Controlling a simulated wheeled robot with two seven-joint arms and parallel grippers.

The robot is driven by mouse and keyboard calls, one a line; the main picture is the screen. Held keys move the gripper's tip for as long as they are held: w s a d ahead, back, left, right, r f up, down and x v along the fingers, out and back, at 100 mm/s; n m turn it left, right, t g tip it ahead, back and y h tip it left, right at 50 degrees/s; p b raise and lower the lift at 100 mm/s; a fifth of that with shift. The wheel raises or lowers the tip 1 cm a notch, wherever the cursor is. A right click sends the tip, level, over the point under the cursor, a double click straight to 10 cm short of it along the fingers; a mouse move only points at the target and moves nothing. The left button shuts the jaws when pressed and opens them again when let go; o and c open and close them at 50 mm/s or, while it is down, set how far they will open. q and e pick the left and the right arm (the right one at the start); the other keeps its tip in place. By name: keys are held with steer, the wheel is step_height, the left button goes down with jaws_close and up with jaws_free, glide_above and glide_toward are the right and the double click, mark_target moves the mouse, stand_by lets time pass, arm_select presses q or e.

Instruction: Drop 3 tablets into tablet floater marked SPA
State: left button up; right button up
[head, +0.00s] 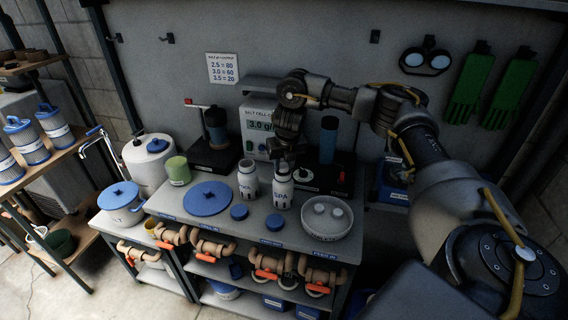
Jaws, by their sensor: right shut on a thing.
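The tablet floater marked SPA (283,190) is a white upright bottle on the grey bench. A similar white floater (247,180), with an open top, stands just left of it. White round tablets (321,208) lie in a grey bowl (345,246) at the right front of the bench. My right gripper (283,160) points down directly over the SPA floater's mouth, shut on what appears to be a tablet. The fingers mostly hide the held thing and the mouth, so I cannot tell if they touch. My left gripper is out of view.
Two blue caps (239,212) lie in front of the floaters. A large blue lid (208,198) and a green cup (178,171) are to the left. A test unit with a green display (260,127) and a dark stand with a blue cylinder (328,140) stand behind.

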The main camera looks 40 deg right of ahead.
stand_by(0.5)
steer(key=o, duration=1)
steer(key=shift+o, duration=0.2)
step_height(320, 180, up, 6)
steer(key=p, duration=0.7)
steer(key=shift+r, duration=0.1)
steer(key=shift+w, duration=0.1)
